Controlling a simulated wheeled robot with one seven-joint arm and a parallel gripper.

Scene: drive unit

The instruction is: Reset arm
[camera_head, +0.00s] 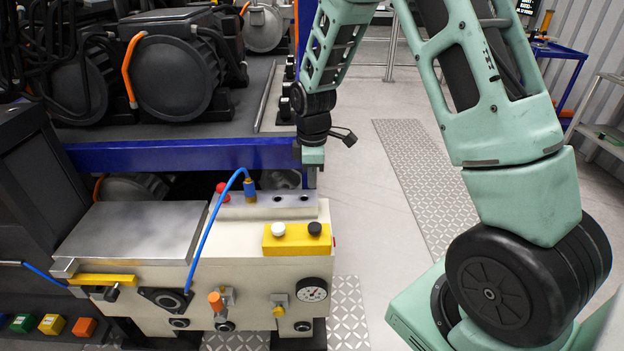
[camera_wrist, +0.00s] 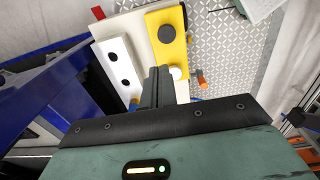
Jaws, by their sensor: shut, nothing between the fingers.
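My gripper (camera_head: 311,180) hangs at the end of my green arm, over the right end of the cream machine (camera_head: 245,235) in the head view. Its fingers point down close to the grey block with dark holes (camera_head: 275,205). I cannot tell whether they touch it. In the wrist view my gripper (camera_wrist: 158,72) shows its two grey fingers together with nothing between them. Past the fingertips lie the yellow button box (camera_wrist: 165,35) and the pale block with two dark holes (camera_wrist: 115,65).
A blue hose (camera_head: 215,215) arches over the machine top beside a flat metal plate (camera_head: 135,232). A blue-edged bench (camera_head: 180,155) with large dark drive units stands behind. A pressure gauge (camera_head: 312,289) is on the machine front.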

